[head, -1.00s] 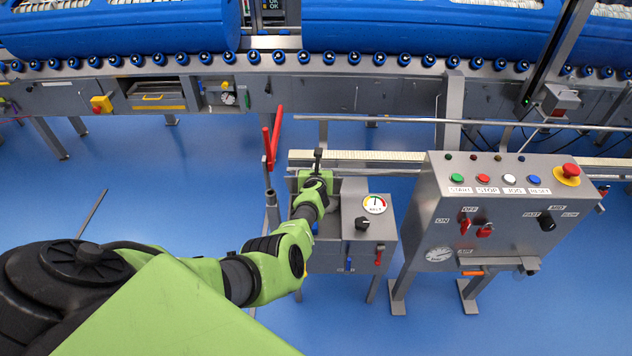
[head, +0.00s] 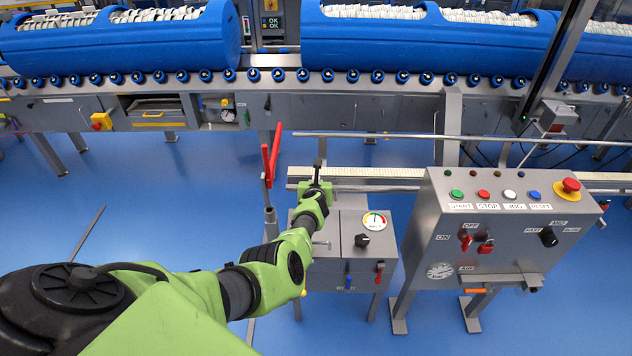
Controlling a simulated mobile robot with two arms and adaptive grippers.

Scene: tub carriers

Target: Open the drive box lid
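A small metal T-shaped handle (head: 320,243) shows beside the arm on that side. My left gripper (head: 318,186) is at the box's back left, by a dark upright piece. Its fingers are hidden by my arm, so I cannot tell its grip. The arm also hides much of the lid area, and the lid's position is unclear. My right gripper is out of view.
A grey control panel (head: 505,220) with coloured buttons stands right of the box. Red upright handles (head: 271,155) stand at its back left. A roller conveyor (head: 340,103) with blue tubs (head: 425,45) runs behind. Blue floor is open in front.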

